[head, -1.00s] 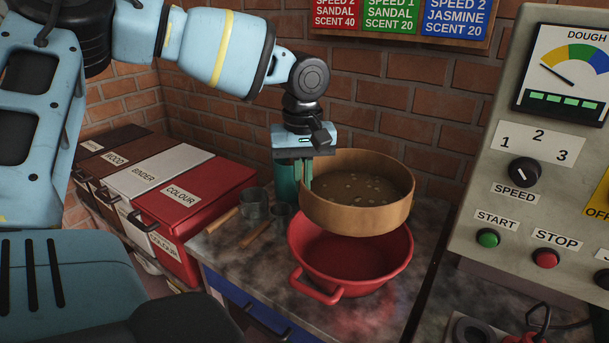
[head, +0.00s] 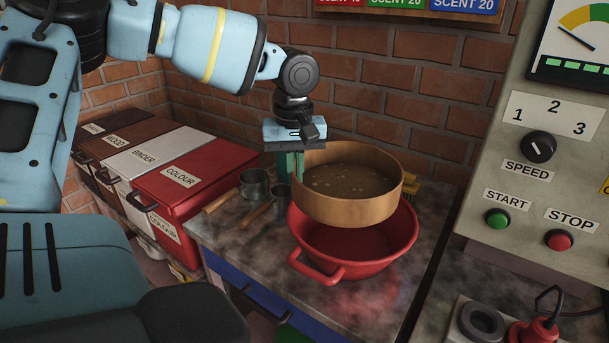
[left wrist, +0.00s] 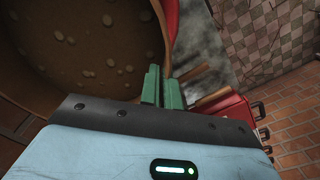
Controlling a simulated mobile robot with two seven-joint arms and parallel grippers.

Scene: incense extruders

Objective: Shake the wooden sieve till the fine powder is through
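The round wooden sieve (head: 345,208) is held level above the red basin (head: 405,250) in the head view. Brown powder with several pale lumps (head: 350,182) lies in it. My left gripper (head: 297,168) is shut on the sieve's left rim. In the left wrist view, its green fingers (left wrist: 162,90) grip the rim beside the lumpy powder (left wrist: 85,45). The basin stands on the stone counter, and its visible inside looks red; the sieve hides part of it. My right gripper is not in view.
Two metal scoops with wooden handles (head: 255,186) lie left of the basin. Lidded bins (head: 185,178) stand farther left. A control panel (head: 545,150) with dial and buttons stands at the right. A yellow object (head: 411,188) sits behind the sieve.

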